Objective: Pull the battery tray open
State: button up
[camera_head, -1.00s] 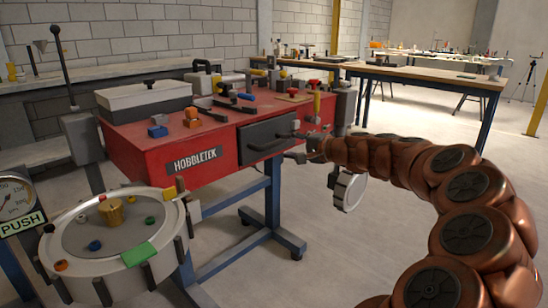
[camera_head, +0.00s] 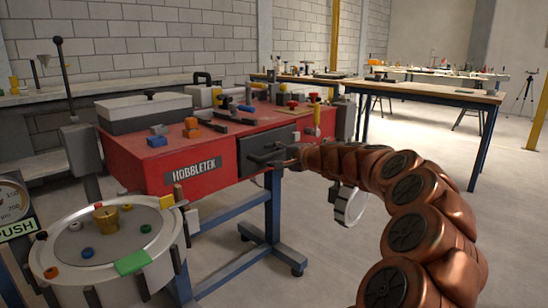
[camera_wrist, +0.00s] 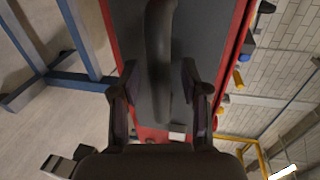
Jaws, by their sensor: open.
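The battery tray (camera_head: 282,136) is a dark grey drawer front in the red bench marked HOBBLETEK. It appears closed. Its bar handle is partly hidden by my gripper (camera_head: 272,160), which is at the tray front in the head view. In the wrist view, the grey tray front (camera_wrist: 188,42) fills the middle, with the dark handle (camera_wrist: 160,55) running up and down. My gripper (camera_wrist: 159,85) is open, with one finger on each side of the handle in the picture. Gaps show between fingers and handle; how deep the handle sits between them is unclear.
The red bench (camera_head: 150,170) carries a grey box (camera_head: 146,110), blue and orange blocks and several tools. A round drum (camera_head: 105,245) with coloured knobs stands at the front left. A wooden table (camera_head: 430,90) is behind.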

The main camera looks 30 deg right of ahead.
grip_shut()
dwell(0.6)
